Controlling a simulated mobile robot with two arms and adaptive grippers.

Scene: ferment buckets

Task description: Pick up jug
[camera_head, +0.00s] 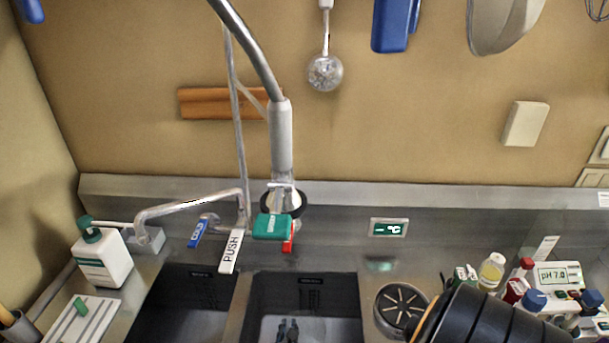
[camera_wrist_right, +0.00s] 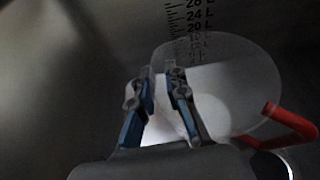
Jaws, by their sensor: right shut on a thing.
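The jug shows in the right wrist view as a pale, translucent vessel (camera_wrist_right: 240,75) with a red handle (camera_wrist_right: 290,122) at its right. My right gripper (camera_wrist_right: 160,76) is shut on the jug at its left side; the exact contact is blurred. In the head view my right gripper (camera_head: 288,328) shows as small dark fingers low in the right sink basin, over a pale shape (camera_head: 325,332) that I cannot tell clearly. My left gripper is in neither view.
A white bottle (camera_head: 101,258) stands left. Small bottles (camera_head: 491,271) and a pH meter (camera_head: 556,276) crowd the right. A litre scale (camera_wrist_right: 194,25) marks the wall behind the jug.

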